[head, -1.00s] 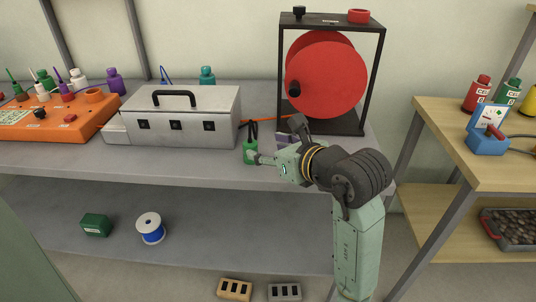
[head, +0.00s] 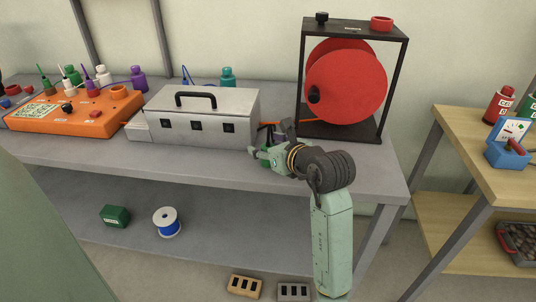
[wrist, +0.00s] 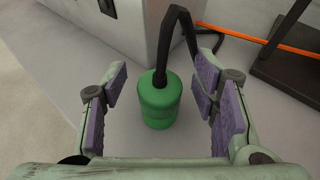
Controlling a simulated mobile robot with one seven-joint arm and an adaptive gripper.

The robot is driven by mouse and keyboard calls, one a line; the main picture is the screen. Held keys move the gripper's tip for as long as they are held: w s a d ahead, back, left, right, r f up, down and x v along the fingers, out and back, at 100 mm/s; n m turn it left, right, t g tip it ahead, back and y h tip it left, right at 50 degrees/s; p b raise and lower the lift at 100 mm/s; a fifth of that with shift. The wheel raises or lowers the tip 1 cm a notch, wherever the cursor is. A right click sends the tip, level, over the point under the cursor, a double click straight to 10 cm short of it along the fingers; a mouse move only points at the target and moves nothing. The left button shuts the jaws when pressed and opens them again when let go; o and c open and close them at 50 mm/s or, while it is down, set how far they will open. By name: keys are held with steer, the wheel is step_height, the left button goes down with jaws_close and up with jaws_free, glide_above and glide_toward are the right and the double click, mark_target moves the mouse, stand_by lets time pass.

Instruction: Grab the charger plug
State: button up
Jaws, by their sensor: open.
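A green, rounded cylindrical body with a bent black cord or stem rising from its top, apparently the charger plug (wrist: 159,104), stands upright on the grey bench in the wrist view. My gripper (wrist: 161,88) is open, its purple-padded fingers on the left and right of the green body with a gap on both sides. In the head view my gripper (head: 259,153) is low over the bench's front part, just right of the grey metal box, and the green body is mostly hidden behind it.
The grey metal box (head: 195,117) with a black handle stands close behind and left. A red reel in a black frame (head: 345,85) stands behind right, with an orange cord (wrist: 250,35) running from it. The bench's front edge is near.

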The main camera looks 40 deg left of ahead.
jaws_close()
stand_by(0.6)
steer(key=shift+r, duration=0.1)
